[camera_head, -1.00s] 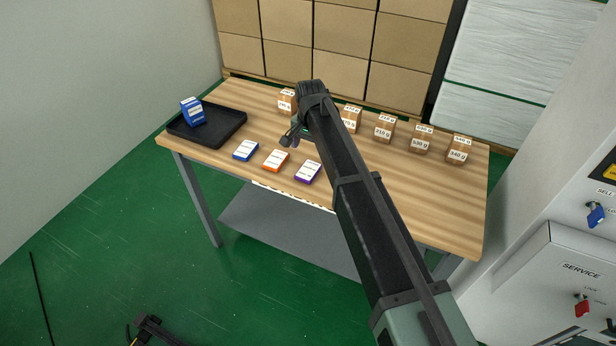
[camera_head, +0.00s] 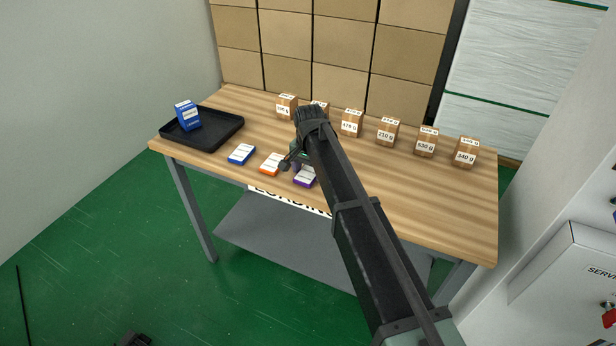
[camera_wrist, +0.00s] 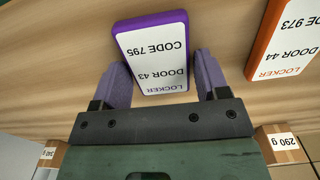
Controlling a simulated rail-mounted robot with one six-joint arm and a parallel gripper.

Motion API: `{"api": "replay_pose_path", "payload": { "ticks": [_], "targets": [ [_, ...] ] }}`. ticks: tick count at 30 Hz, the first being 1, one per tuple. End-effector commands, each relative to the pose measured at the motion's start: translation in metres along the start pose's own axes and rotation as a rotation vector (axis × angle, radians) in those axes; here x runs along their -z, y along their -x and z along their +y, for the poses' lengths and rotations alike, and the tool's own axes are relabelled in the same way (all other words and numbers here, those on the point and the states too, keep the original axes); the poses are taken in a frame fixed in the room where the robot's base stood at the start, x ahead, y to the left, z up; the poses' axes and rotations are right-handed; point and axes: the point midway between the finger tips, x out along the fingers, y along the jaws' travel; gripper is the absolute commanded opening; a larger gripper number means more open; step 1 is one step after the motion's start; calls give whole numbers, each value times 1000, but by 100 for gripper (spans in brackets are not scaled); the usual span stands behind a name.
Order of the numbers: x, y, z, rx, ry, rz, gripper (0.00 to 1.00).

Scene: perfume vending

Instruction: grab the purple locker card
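The purple locker card (camera_wrist: 152,55) lies flat on the wooden table in the wrist view, its white label reading LOCKER, DOOR 43, CODE 795. My gripper (camera_wrist: 158,72) is open, with one finger on each side of the card's near end. A small gap shows between each finger and the card; whether the fingers are at card height I cannot tell. In the head view the purple card (camera_head: 305,180) lies at the table's front edge, partly hidden by my arm, and the gripper's fingers are mostly hidden.
The orange card (camera_head: 271,164) and the blue card (camera_head: 241,154) lie left of the purple one. A black tray (camera_head: 222,138) holds a blue box (camera_head: 187,116) at the table's left. Several weight-labelled boxes (camera_head: 387,132) line the back. The table's right front is clear.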

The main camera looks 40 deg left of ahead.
Motion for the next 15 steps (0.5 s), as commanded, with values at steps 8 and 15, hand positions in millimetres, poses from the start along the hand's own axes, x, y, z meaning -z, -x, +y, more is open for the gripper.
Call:
{"api": "replay_pose_path", "payload": {
  "ticks": [8, 15],
  "targets": [
    [0, 0, 0, 0, 0, 0, 36],
    [0, 3, 0, 0, 0, 0, 35]
  ]
}}
